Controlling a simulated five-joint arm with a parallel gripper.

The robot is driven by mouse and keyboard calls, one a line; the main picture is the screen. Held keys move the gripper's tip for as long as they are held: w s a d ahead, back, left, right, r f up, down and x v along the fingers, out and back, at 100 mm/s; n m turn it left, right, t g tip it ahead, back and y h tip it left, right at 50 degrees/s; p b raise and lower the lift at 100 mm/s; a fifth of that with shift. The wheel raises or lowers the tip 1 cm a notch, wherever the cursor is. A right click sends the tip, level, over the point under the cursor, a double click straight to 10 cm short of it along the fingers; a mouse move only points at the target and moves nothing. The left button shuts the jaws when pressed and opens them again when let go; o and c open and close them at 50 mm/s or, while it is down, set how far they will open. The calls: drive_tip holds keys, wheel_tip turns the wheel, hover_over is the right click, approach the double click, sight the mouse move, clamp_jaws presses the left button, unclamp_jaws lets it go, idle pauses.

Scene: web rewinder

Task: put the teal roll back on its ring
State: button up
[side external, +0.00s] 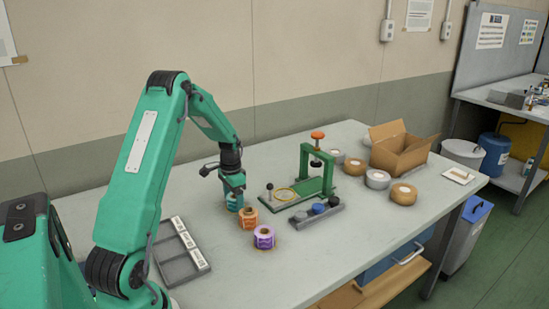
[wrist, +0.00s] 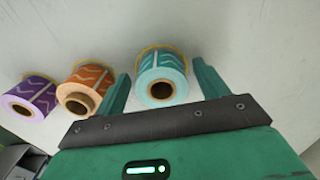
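The teal roll (wrist: 160,66) stands between the two fingers of my gripper (wrist: 161,70) in the wrist view, its dark core hole facing the camera. A narrow gap shows on each side, so the fingers look open around it. A yellowish edge shows at the roll's far end; I cannot tell whether this is its ring. In the side external view, my gripper (side external: 234,192) points down at the table over the teal roll (side external: 233,204), which is mostly hidden by the fingers.
An orange roll (side external: 247,218) and a purple roll (side external: 264,237) stand close by in a row. A grey tray (side external: 181,262) lies in front. A cardboard box (side external: 402,152) stands farther back.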

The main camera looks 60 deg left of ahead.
wheel_tip(320, 180, up, 12)
drive_tip(key=shift+r, duration=0.15)
idle(0.8)
drive_tip(key=shift+d, duration=0.1)
idle(0.4)
drive_tip(key=s+d+r+t+y, duration=0.1)
drive_tip(key=d+r, duration=0.4)
drive_tip(key=d, duration=0.4)
drive_tip(key=s+d+r+t, duration=0.1)
drive_tip(key=s+d+r, duration=0.1)
drive_tip(key=d+r, duration=0.55)
drive_tip(key=s+d+f+t+h, duration=0.1)
drive_tip(key=s+d+t, duration=0.2)
drive_tip(key=s+d, duration=0.9)
drive_tip(key=shift+d+t, duration=0.3)
drive_tip(key=shift+d, duration=1.35)
